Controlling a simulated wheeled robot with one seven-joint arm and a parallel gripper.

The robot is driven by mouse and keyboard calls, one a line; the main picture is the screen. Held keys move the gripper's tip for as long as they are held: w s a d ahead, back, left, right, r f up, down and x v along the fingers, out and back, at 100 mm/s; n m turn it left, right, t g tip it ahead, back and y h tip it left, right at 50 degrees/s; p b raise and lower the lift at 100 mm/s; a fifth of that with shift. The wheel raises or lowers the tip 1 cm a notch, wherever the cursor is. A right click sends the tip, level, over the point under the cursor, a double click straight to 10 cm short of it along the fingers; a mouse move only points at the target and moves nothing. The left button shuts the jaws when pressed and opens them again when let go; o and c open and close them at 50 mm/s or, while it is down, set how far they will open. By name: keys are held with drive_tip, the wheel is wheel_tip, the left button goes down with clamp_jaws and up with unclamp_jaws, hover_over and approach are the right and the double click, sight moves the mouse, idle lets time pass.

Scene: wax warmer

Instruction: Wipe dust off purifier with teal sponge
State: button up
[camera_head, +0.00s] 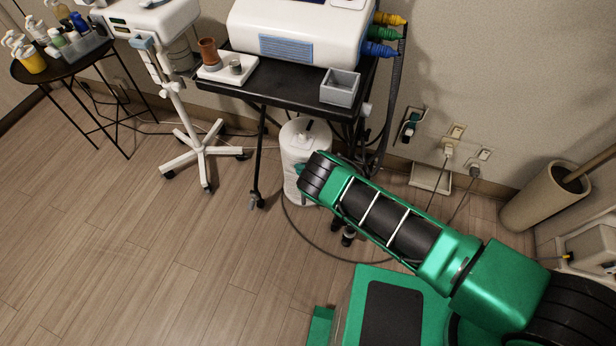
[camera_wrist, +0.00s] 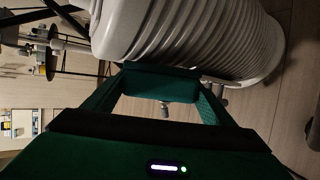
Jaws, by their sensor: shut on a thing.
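The purifier (camera_head: 293,152) is a white upright cylinder on the floor, partly under the black cart. In the wrist view it fills the top as a ribbed white body (camera_wrist: 200,40), lying sideways in the picture. My gripper (camera_wrist: 160,88) is shut on the teal sponge (camera_wrist: 160,80), a dark teal block spanning the two fingers. The sponge is right at the purifier's ribbed side; I cannot tell whether it touches. In the head view my arm hides most of the gripper, and a small teal patch shows beside the purifier. No dust can be made out.
The black cart (camera_head: 270,92) stands over the purifier, carrying a white machine (camera_head: 300,30) and a grey box (camera_head: 340,87). A cable loops on the floor around the purifier. A white wheeled stand (camera_head: 185,120) is to the left. Open floor lies in front.

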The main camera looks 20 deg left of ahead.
sight(296, 173)
drive_tip(key=shift+s+a+r, duration=0.1)
drive_tip(key=shift+a+r, duration=0.05)
drive_tip(key=shift+a, duration=0.3)
drive_tip(key=shift+s+a, duration=0.1)
drive_tip(key=shift+a, duration=0.2)
drive_tip(key=shift+s+a+r, duration=0.1)
drive_tip(key=shift+s+a, duration=0.05)
drive_tip(key=shift+a, duration=0.15)
idle(0.4)
drive_tip(key=shift+a, duration=0.3)
drive_tip(key=shift+w+a+f, duration=0.1)
drive_tip(key=shift+a+f, duration=0.05)
drive_tip(key=shift+a, duration=0.85)
drive_tip(key=shift+w+a+f, duration=0.1)
drive_tip(key=shift+a, duration=0.9)
drive_tip(key=shift+w, duration=0.35)
